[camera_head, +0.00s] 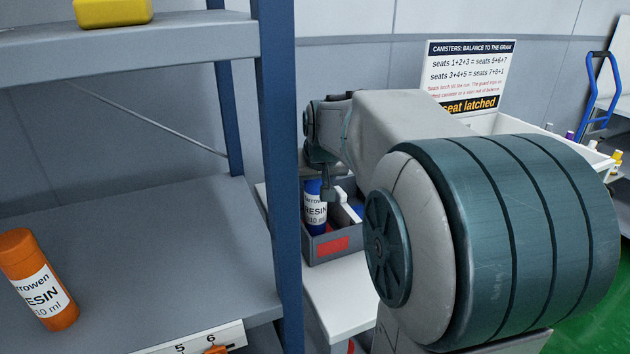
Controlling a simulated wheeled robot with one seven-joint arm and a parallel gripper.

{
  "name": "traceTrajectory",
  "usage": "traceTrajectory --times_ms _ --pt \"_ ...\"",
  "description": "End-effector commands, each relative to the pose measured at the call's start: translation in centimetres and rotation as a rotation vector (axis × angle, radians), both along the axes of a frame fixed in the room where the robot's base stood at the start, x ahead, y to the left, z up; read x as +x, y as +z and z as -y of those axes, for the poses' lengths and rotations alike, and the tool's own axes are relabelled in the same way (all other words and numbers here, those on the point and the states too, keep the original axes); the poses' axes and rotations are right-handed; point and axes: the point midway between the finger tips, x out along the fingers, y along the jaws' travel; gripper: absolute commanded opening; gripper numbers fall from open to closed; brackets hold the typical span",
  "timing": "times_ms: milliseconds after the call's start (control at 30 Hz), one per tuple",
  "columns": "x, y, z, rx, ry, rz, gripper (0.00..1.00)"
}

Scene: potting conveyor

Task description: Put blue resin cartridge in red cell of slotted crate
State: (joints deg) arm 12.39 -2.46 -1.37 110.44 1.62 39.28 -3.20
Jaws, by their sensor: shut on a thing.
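The blue resin cartridge (315,212) stands roughly upright at the slotted crate, with its white label facing me. My gripper (322,184) is shut on its top end. The slotted crate (312,254) is grey and has a red patch (332,246) on its near wall. The cartridge is just behind this wall, above or inside the cell at the red patch. The wall meets the view of its lower end, so I cannot tell whether it touches the cell floor. My arm hides the crate's right side.
A blue-posted shelf rack (277,150) stands close on the left. It holds an orange resin cartridge (38,280) and a yellow object (112,12). The crate sits on a white surface (340,290). A white bin (490,124) and a blue hand truck (600,95) are at right.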

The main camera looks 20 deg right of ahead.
Motion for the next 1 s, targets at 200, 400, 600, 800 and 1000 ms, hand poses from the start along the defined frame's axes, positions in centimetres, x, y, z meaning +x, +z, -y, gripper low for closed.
traceTrajectory --times_ms 200,400,600,800,1000 --pt "0.0 -0.2 0.0 0.0 0.0 -0.001 0.69" --pt "0.0 -0.1 0.0 0.0 0.0 -0.001 0.69" --pt "-0.6 1.5 -0.1 0.0 0.0 0.002 0.69" --pt "-3.0 5.2 -0.7 -0.001 0.001 0.004 0.69" --pt "-5.1 8.5 -1.1 0.0 0.001 0.003 0.69"
